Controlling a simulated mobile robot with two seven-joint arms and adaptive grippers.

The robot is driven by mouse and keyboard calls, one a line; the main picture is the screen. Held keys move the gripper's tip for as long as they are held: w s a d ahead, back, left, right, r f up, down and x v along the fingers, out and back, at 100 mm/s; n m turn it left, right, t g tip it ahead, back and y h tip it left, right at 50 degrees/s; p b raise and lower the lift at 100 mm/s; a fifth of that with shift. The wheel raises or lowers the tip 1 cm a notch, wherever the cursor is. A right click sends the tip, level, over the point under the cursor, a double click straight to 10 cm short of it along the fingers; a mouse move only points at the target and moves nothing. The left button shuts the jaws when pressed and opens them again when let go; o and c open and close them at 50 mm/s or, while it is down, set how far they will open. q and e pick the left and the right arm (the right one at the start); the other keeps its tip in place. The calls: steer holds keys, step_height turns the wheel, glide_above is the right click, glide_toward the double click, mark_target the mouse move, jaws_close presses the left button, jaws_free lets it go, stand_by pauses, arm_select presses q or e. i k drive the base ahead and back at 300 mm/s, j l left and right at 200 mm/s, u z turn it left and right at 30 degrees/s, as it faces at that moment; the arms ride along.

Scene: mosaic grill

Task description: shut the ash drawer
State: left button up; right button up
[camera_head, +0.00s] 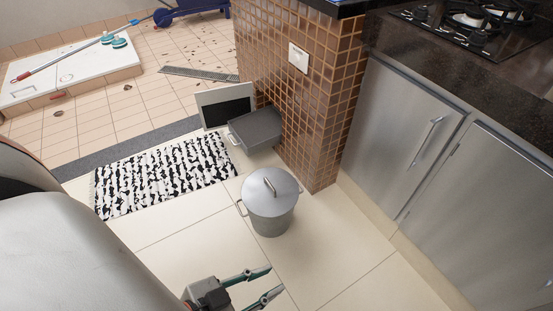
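The ash drawer (258,129) is a dark grey metal tray that sticks out low from the side of the brown mosaic pillar. It is pulled open, with its front and handle facing left. A light-framed door with a dark inner panel (226,107) stands open beside it. My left gripper (276,279) is at the bottom of the view, with its two fingers apart and nothing between them. It is well short of the drawer, on the near side of a metal bin. My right gripper is out of view.
The lidded metal bin (269,203) stands on the floor between my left gripper and the drawer. A black-and-white rug (165,174) lies left of it. The mosaic pillar (290,100) and steel cabinets (400,125) close off the right. Pale floor tiles are clear around the bin.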

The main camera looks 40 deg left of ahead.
mark_target(257, 131)
steer(key=u, duration=1.35)
steer(key=i+j+z, duration=0.35)
steer(key=j, duration=0.2)
steer(key=i+j+z, duration=0.35)
steer(key=j, duration=0.35)
steer(key=i+j+z, duration=0.15)
steer(key=j, duration=0.2)
steer(key=i+j+z, duration=0.15)
steer(key=i+j, duration=0.3)
steer(key=i, duration=0.1)
